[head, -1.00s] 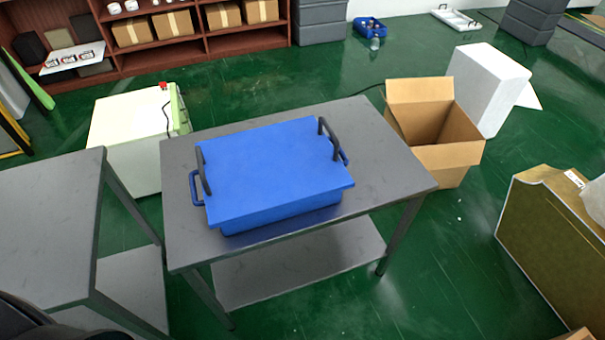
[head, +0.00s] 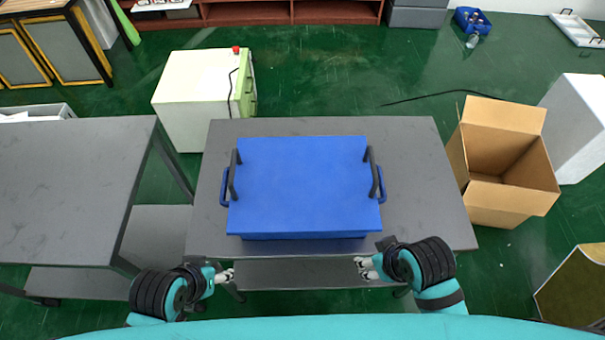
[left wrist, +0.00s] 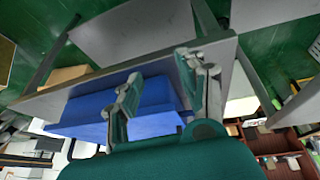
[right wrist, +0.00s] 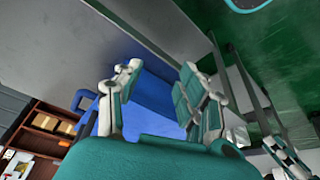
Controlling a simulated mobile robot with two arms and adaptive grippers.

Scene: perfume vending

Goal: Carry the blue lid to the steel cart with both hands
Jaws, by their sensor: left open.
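The flat blue lid (head: 303,185) lies on a blue box (head: 305,236) on a grey metal table. A dark upright handle stands at each side of the lid: left handle (head: 233,175), right handle (head: 372,172). My left gripper (head: 228,275) is open and empty in front of the table's near edge, short of the box; its spread fingers show in the left wrist view (left wrist: 160,85). My right gripper (head: 362,266) is open and empty near the same edge, below the right handle; its spread fingers show in the right wrist view (right wrist: 165,80). Neither touches the lid.
The box's table (head: 420,150) has bare top around the box. A second grey metal table or cart (head: 70,190) stands to its left with a clear top. A pale cabinet (head: 190,95) stands behind the gap. An open cardboard box (head: 505,195) is close on the right.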

